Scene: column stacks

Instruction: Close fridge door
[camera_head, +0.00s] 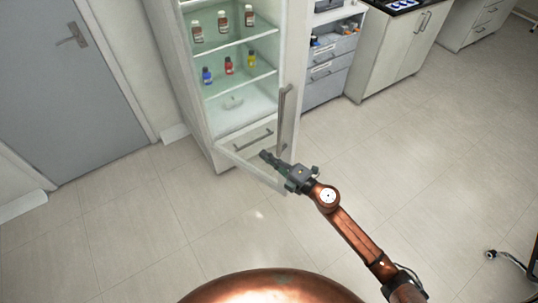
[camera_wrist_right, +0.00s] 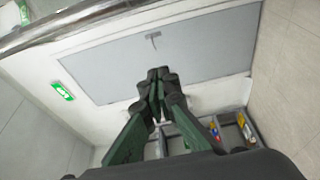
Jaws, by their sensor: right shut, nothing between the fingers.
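The white fridge (camera_head: 199,112) stands at upper centre in the head view, with small bottles on its shelves. Its glass-panelled door (camera_head: 252,171) stands open, swung out toward me from the left side. A long vertical handle (camera_head: 284,118) is on the door's free right edge. My right gripper (camera_head: 265,155) is shut and empty, low beside the free edge, below the handle. It overlaps the door in the picture; I cannot tell whether it touches. In the right wrist view, the closed fingers (camera_wrist_right: 157,78) point ahead. My left gripper is not in view.
A grey room door (camera_head: 65,90) is at left. Drawers (camera_head: 326,75) and a white cabinet (camera_head: 395,60) stand right of the fridge. A chair base (camera_head: 510,260) is at lower right. The tiled floor (camera_head: 130,235) before the fridge is clear.

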